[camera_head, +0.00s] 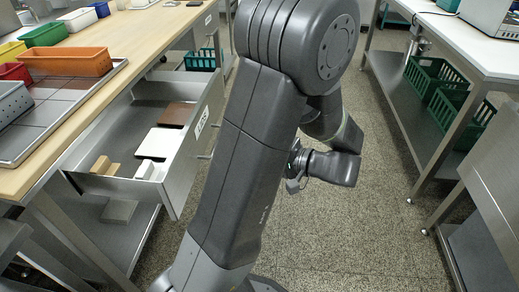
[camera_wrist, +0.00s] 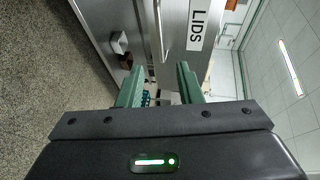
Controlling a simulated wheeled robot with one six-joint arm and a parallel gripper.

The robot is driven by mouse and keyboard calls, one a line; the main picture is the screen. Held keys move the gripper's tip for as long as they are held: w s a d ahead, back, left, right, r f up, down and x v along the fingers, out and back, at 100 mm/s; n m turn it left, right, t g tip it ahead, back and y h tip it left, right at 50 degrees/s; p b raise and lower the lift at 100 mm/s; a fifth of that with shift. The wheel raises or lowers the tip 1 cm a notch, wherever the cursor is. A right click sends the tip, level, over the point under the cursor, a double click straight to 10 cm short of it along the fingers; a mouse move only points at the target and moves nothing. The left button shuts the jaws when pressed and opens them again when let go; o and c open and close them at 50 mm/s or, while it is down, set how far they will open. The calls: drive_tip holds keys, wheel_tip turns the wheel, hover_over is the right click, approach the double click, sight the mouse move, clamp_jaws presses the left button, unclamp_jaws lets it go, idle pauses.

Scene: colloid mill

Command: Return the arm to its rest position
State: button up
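My arm fills the middle of the head view, its upper link tilted and its wrist folded down on the right side, over the aisle floor. My gripper is mostly hidden behind the arm there. In the wrist view my gripper (camera_wrist: 160,84) shows two green fingers spread apart with nothing between them. Beyond them is a metal front with a LIDS label (camera_wrist: 196,28) and a bar handle. In the head view an open drawer (camera_head: 180,178) stands left of my arm, holding a brown plate (camera_head: 177,114), a white plate (camera_head: 160,143) and small blocks.
The left wooden-topped bench (camera_head: 112,32) carries an orange bin (camera_head: 66,61), a green bin (camera_head: 43,35) and a dark tiled tray. A right bench has green crates (camera_head: 436,75) on its lower shelf. The speckled floor (camera_head: 375,225) between the benches is clear.

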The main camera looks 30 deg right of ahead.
drive_tip(key=b+x, duration=0.3)
drive_tip(key=x, duration=1.1)
drive_tip(key=shift+a, duration=0.15)
